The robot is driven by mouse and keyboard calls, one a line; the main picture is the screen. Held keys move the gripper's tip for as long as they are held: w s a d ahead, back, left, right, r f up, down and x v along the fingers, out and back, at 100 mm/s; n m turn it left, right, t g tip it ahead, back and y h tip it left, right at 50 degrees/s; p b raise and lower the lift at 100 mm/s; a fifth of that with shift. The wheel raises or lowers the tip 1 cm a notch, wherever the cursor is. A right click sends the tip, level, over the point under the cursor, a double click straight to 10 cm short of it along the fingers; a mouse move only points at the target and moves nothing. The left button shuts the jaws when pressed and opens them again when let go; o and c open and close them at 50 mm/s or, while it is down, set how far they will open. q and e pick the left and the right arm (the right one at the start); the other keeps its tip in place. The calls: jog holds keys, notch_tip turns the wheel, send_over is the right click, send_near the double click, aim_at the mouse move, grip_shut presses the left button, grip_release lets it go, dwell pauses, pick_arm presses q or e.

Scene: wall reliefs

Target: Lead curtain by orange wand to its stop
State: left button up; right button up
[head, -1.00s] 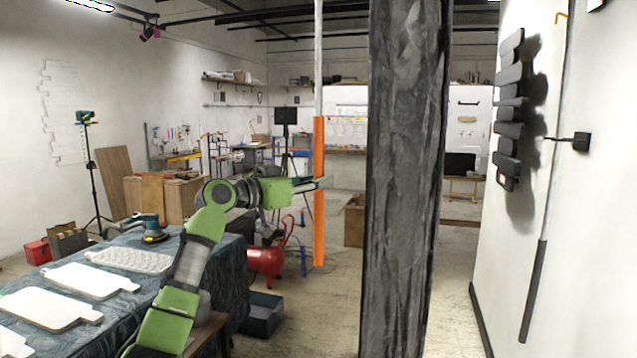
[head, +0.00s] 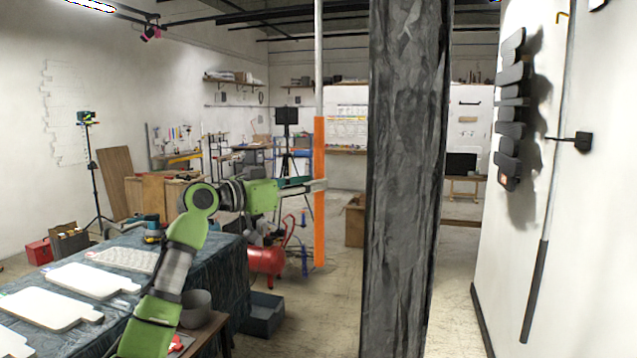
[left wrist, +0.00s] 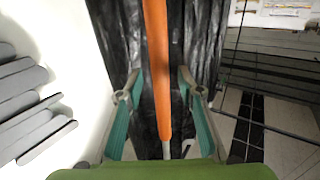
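The orange wand (head: 319,220) hangs upright from a pale rod, just left of the dark, crinkled curtain (head: 408,180). My left gripper (head: 318,186) reaches in from the left at about the wand's middle height, and a finger crosses in front of it. In the left wrist view my left gripper (left wrist: 159,84) is open, its fingers on either side of the orange wand (left wrist: 158,60), with gaps on both sides. The dark curtain (left wrist: 200,45) is behind the wand there. My right gripper is in neither view.
A cloth-covered table (head: 215,280) with white boards (head: 90,281) stands at left. A red compressor (head: 266,260) and a dark blue bin (head: 262,315) are on the floor beyond it. The right wall carries dark relief slabs (head: 508,110) and a rod (head: 545,200).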

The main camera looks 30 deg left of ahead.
pick_arm(q)
jog(key=v, duration=0.8)
jog(key=shift+s, duration=0.3)
jog(key=shift+a+r, duration=0.1)
jog(key=shift+a, duration=0.05)
